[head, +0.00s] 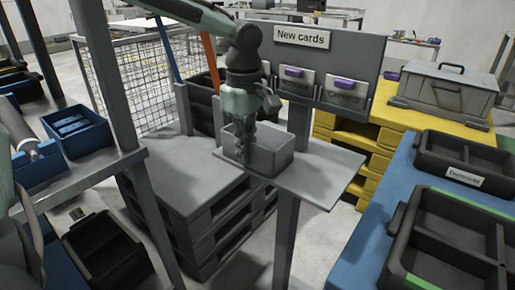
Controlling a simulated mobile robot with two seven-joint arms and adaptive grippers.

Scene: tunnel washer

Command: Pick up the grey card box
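The grey card box (273,157) is an open-topped box on a small grey shelf (325,175), below the sign reading "New cards" (302,37). My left gripper (242,150) points down at the box, with its fingers at the box's left part, overlapping its rim and inside. The fingers look close together, but I cannot tell whether they are shut on a wall of the box. The box appears level and on the shelf. My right gripper is not in view.
Holders with purple-topped cards (292,78) hang on the panel behind the box. Stacked grey pallets (185,175) stand to the left. A blue table (375,240) with black trays (465,160) is at right. A grey case (447,90) sits behind it. The shelf's right part is bare.

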